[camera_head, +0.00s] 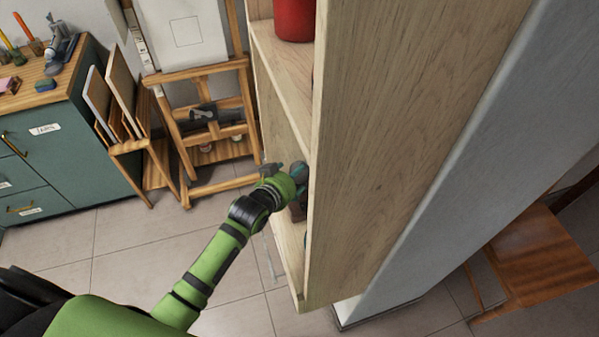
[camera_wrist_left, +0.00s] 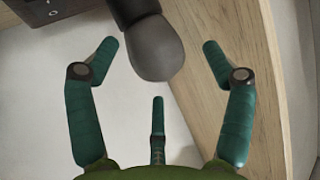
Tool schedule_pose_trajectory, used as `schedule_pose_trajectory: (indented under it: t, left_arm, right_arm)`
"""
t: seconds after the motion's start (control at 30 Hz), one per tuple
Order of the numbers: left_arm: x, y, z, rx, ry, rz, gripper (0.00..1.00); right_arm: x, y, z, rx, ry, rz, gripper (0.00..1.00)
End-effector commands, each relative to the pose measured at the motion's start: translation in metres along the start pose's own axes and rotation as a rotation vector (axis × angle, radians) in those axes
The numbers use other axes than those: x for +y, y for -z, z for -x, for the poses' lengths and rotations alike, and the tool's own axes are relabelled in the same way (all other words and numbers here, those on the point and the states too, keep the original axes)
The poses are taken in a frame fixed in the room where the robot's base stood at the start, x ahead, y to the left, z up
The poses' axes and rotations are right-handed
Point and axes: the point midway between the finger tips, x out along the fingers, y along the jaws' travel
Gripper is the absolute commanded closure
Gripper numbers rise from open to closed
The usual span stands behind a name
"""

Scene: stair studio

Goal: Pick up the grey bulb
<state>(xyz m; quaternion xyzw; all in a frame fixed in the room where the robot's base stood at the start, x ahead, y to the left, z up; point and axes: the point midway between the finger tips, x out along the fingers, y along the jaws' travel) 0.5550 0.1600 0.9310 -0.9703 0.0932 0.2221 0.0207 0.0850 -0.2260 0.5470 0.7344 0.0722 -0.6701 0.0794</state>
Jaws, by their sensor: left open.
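The grey bulb (camera_wrist_left: 154,48) shows at the top middle of the left wrist view as a smooth, rounded grey end with a darker part above it. My left gripper (camera_wrist_left: 160,62) has teal fingers that are spread open, with the bulb's rounded end in the gap between the two upper fingertips. I see no finger closed on it. In the head view my left gripper (camera_head: 285,180) reaches into the open side of a wooden shelf unit (camera_head: 400,130). The bulb cannot be made out there. My right gripper is not in view.
The shelf's tall side panel stands right beside the left gripper. A red container (camera_head: 294,20) sits on an upper shelf. A wooden easel (camera_head: 205,110) stands behind, and a green cabinet (camera_head: 40,150) is at the left. The tiled floor (camera_head: 110,250) is clear.

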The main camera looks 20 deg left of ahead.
Motion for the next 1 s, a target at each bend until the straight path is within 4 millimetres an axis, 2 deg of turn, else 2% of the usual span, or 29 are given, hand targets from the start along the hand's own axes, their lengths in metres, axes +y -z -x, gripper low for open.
schedule_pose_trajectory:
  t: [0.1, 0.37, 0.4, 0.5, 1.0]
  left_arm:
    - [0.0003, 0.0001, -0.0079, 0.000, -0.001, -0.001, 0.18]
    - [0.0003, -0.0007, -0.0093, 0.000, -0.001, -0.001, 0.18]
    - [0.0003, -0.0007, -0.0092, 0.000, -0.001, -0.001, 0.34]
    - [0.0002, -0.0006, -0.0091, 0.000, -0.001, -0.002, 0.73]
    - [-0.0016, 0.0071, -0.0072, 0.008, 0.003, -0.004, 0.74]
  right_arm:
    - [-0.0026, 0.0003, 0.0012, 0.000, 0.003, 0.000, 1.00]
    - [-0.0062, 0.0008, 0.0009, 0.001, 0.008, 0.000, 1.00]
    - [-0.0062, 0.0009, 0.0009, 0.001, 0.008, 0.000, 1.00]
    - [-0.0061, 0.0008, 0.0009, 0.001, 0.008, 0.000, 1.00]
    - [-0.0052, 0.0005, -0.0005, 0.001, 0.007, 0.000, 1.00]
